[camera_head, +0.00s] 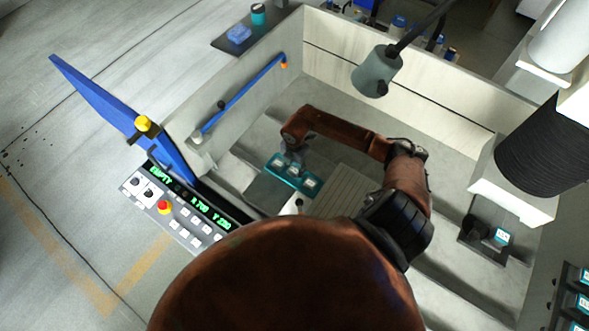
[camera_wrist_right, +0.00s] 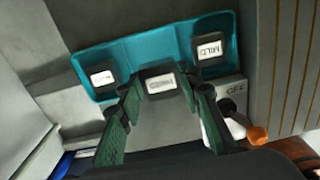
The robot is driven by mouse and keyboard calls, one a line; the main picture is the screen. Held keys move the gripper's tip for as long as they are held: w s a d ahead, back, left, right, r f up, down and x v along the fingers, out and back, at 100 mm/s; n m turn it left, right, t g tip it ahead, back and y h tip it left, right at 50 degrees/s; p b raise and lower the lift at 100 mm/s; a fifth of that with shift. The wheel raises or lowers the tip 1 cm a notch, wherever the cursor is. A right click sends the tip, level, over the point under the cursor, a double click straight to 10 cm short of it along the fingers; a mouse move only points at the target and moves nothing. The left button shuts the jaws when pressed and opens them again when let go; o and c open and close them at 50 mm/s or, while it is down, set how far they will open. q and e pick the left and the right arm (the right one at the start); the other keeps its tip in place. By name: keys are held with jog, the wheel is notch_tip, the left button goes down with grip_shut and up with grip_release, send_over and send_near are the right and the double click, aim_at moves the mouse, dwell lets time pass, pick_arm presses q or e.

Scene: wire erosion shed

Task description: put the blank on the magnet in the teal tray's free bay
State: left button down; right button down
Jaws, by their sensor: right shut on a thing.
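The teal tray (camera_head: 308,186) lies inside the machine's tank; the right wrist view shows its rim (camera_wrist_right: 140,43). One labelled block (camera_wrist_right: 103,77) sits in its left bay, and another (camera_wrist_right: 208,49), marked MILD, in its right bay. My right gripper (camera_wrist_right: 161,82) is shut on the blank (camera_wrist_right: 160,84), a dark block with a pale label, at the tray's middle. I cannot tell whether the blank touches the tray. In the head view my right gripper (camera_head: 291,160) is over the tray. A grey plate marked OFF (camera_wrist_right: 233,91), perhaps the magnet's, is beside the tray. My left gripper is out of view.
A ribbed plate (camera_head: 345,188) is right of the tray. The tank's walls (camera_head: 410,85) surround the area, and a grey lamp (camera_head: 376,72) hangs above. A control panel (camera_head: 175,208) stands at left.

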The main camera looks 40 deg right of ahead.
aim_at(294, 167)
jog(key=shift+w+d+f, duration=0.25)
jog(key=shift+w+f, duration=0.15)
jog(key=shift+f, duration=0.1)
jog(key=f, duration=0.3)
jog(key=shift+w+d+f, duration=0.1)
jog(key=shift+w+f, duration=0.1)
jog(key=shift+f, duration=0.05)
jog(key=shift+f, duration=0.15)
jog(key=c, duration=1.4)
grip_release()
jog(key=shift+r, duration=0.35)
notch_tip(294, 167, up, 12)
jog(key=shift+f+b, duration=0.2)
jog(key=shift+b, duration=0.45)
